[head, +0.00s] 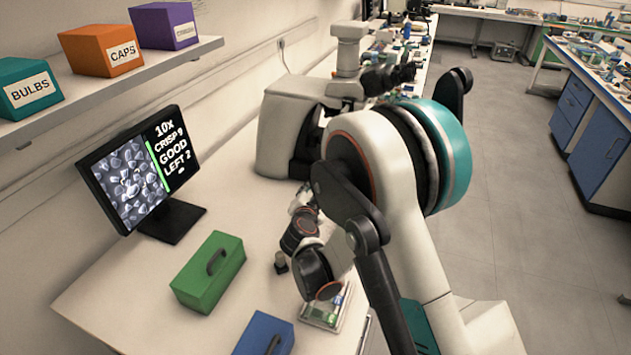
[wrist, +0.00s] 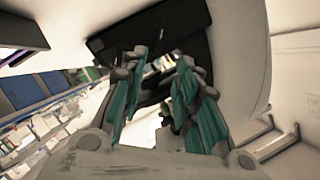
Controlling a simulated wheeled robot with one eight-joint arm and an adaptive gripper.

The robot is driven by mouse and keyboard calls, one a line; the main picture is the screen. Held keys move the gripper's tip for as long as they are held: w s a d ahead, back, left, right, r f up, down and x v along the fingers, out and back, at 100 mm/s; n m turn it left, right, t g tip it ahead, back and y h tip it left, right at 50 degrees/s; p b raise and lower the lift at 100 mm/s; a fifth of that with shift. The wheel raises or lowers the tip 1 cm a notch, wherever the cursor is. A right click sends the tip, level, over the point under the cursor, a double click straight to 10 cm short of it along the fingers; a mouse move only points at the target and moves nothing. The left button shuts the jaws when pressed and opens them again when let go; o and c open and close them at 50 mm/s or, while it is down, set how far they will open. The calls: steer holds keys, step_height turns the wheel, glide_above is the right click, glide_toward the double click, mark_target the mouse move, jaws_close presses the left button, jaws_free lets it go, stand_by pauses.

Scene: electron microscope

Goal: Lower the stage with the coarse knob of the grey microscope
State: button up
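The grey microscope (head: 285,130) stands on the bench beyond my arm, its dark eyepieces pointing right. My arm covers much of its right side and front. In the head view my gripper is largely hidden behind my arm, by the microscope's lower part. In the wrist view my gripper (wrist: 162,58) has its two teal fingers apart, pointing at a black part (wrist: 215,40) of the microscope with the pale body beside it. Something dark shows between the fingers; I cannot tell whether it is the coarse knob or whether they touch it.
A monitor (head: 133,170) shows grainy shapes and "10X CRISP 9 GOOD LEFT 2". A green box (head: 208,272), a blue box (head: 264,335) and a small dark item (head: 281,262) are on the bench. A slide tray (head: 328,308) lies beside my arm. Labelled bins stand on the shelf (head: 110,85).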

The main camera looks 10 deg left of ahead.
steer(key=b+x, duration=0.3)
steer(key=x, duration=0.7)
steer(key=shift+w+f, duration=0.2)
steer(key=shift+w, duration=0.15)
steer(key=shift+b+x, duration=0.3)
steer(key=shift+x, duration=0.5)
steer(key=shift+d+r, duration=0.1)
steer(key=shift+r, duration=0.05)
jaws_close()
